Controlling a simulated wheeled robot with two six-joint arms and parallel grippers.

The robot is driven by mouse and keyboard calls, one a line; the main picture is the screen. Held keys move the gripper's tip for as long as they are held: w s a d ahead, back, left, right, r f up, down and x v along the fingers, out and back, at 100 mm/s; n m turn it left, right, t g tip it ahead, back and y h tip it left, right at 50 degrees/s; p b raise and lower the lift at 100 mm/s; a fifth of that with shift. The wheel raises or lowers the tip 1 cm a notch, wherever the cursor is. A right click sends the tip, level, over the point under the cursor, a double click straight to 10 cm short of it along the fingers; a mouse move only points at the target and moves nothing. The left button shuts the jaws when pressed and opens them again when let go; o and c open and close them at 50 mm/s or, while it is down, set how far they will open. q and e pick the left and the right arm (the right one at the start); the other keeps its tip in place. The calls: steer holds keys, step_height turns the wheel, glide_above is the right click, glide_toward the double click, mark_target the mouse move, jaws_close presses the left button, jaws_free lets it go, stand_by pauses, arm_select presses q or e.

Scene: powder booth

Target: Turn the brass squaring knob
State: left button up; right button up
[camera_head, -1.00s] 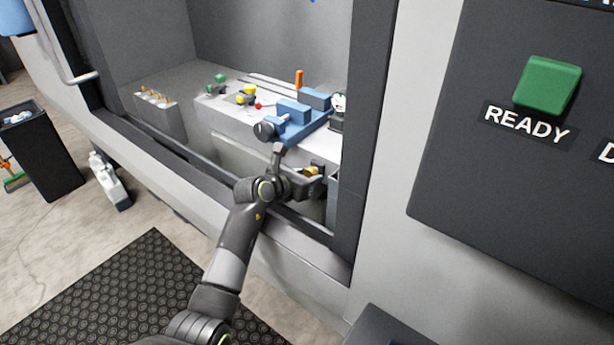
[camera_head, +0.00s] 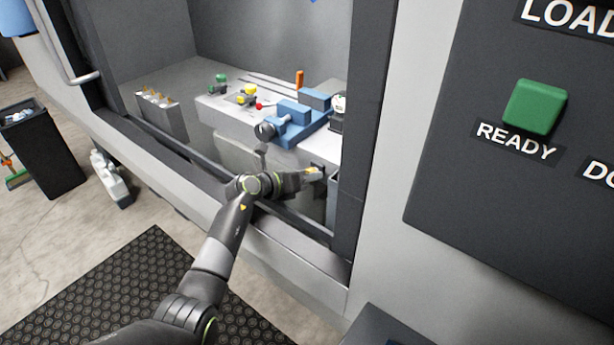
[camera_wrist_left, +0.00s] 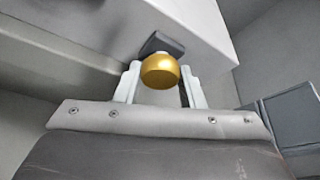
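The brass squaring knob (camera_wrist_left: 160,71) is a rounded gold knob in front of a dark block in the left wrist view. It appears between the tips of my left gripper (camera_wrist_left: 160,80), with a finger on each side. The fingers stand apart, and I see no clear grip on the knob. In the head view my left gripper (camera_head: 316,178) reaches through the booth opening to the front of the grey bench, where a small yellow-gold spot of the knob (camera_head: 312,171) shows beside it. My right gripper is not in view.
The grey bench (camera_head: 217,108) carries a blue fixture (camera_head: 301,127), an orange peg (camera_head: 299,78) and small coloured parts. The booth sill and dark right post (camera_head: 365,130) border the arm. A panel with a green READY button (camera_head: 535,107) is at right.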

arm_select(q)
steer(key=o, duration=0.4)
steer(key=shift+o, duration=0.2)
steer(key=v, duration=1.7)
steer(key=shift+s+a+f+b, duration=0.15)
steer(key=shift+s+a+b, duration=0.05)
steer(key=shift+a+b, duration=0.1)
steer(key=shift+d, duration=0.1)
